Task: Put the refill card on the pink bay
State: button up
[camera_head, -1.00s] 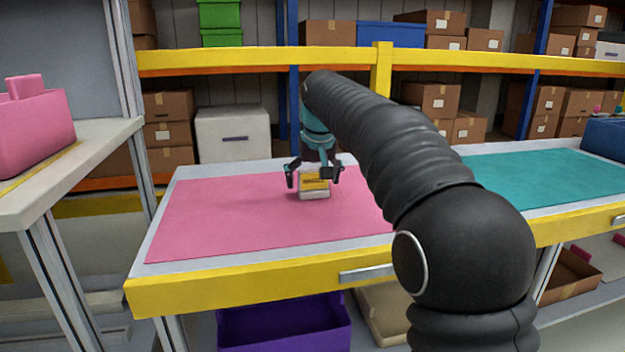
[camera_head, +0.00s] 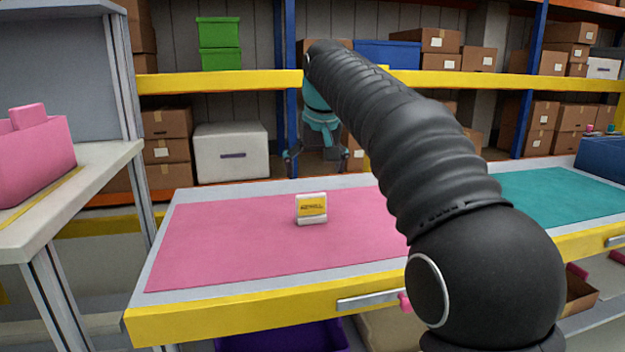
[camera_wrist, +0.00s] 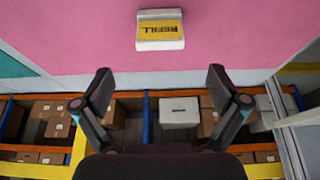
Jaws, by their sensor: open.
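The refill card (camera_head: 312,209) is a small white block with a yellow label. It stands on the pink bay (camera_head: 215,243), a pink mat on the table, near the mat's middle. My gripper (camera_head: 318,160) is open and empty, raised above and behind the card, apart from it. In the wrist view the refill card (camera_wrist: 160,30) rests on the pink bay (camera_wrist: 70,35), beyond my open fingertips (camera_wrist: 161,78), with its label upside down.
A teal mat (camera_head: 560,200) lies at the right of the table. A pink container (camera_head: 35,150) stands on a side table at the left. Shelves with boxes, including a white box (camera_head: 231,152), stand behind. The pink mat around the card is clear.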

jog(key=s+d, duration=0.7)
jog(key=s, duration=0.1)
jog(key=s+d+f+m, duration=0.1)
jog(key=s+d+f, duration=0.2)
jog(key=s+f, duration=0.4)
jog(key=s+d+f+m, duration=0.1)
jog(key=s+d+f, duration=0.3)
jog(key=s+f, duration=0.3)
jog(key=s+d+f+m+t+h, duration=0.1)
jog(key=s+d+f, duration=0.3)
jog(key=s+f, duration=0.3)
jog(key=s, duration=0.5)
jog(key=shift+d, duration=0.1)
jog(key=shift+c, duration=0.3)
